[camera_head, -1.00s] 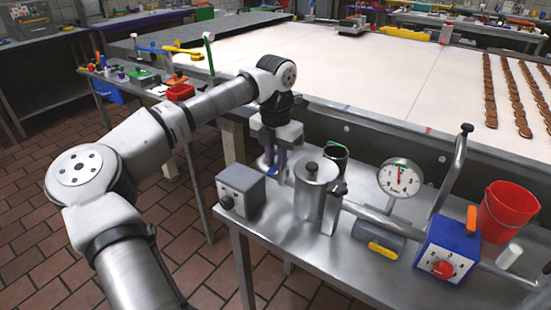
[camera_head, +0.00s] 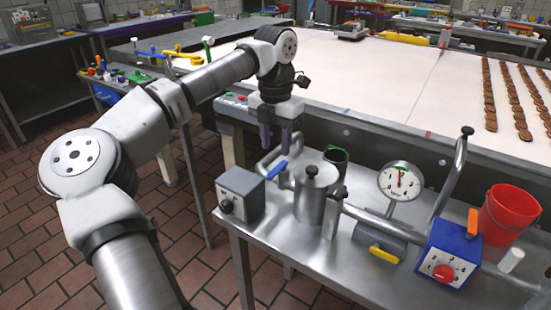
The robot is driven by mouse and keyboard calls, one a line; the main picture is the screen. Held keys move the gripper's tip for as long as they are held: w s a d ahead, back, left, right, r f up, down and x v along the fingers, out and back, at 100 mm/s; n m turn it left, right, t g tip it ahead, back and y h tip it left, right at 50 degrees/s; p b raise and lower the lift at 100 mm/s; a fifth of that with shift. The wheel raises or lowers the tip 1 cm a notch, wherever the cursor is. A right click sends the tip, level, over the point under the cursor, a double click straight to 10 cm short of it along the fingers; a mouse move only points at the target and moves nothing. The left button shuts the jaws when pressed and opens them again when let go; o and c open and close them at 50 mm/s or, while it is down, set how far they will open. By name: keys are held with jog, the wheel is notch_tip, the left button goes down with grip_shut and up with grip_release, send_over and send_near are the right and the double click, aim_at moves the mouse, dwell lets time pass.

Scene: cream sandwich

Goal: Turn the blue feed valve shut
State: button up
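The blue feed valve handle (camera_head: 277,170) is a short blue lever on the metal pipework at the left of the steel bench, just left of the lidded steel pot (camera_head: 316,194). It lies slanted, its right end higher. I cannot tell how it stands against the pipe's line. My gripper (camera_head: 277,147) points down above and slightly behind the handle. Its two purple-grey fingers are apart with nothing visible between them. They look clear of the handle, though the exact gap is hard to judge.
A grey box with a black knob (camera_head: 240,194) stands left of the handle. A dial gauge (camera_head: 400,181), a blue box with a red knob (camera_head: 449,253) and a red bucket (camera_head: 508,213) stand to the right. The white conveyor (camera_head: 370,85) lies behind.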

notch_tip(320, 180, up, 8)
jog(key=shift+d+f, duration=0.1)
dwell(0.4)
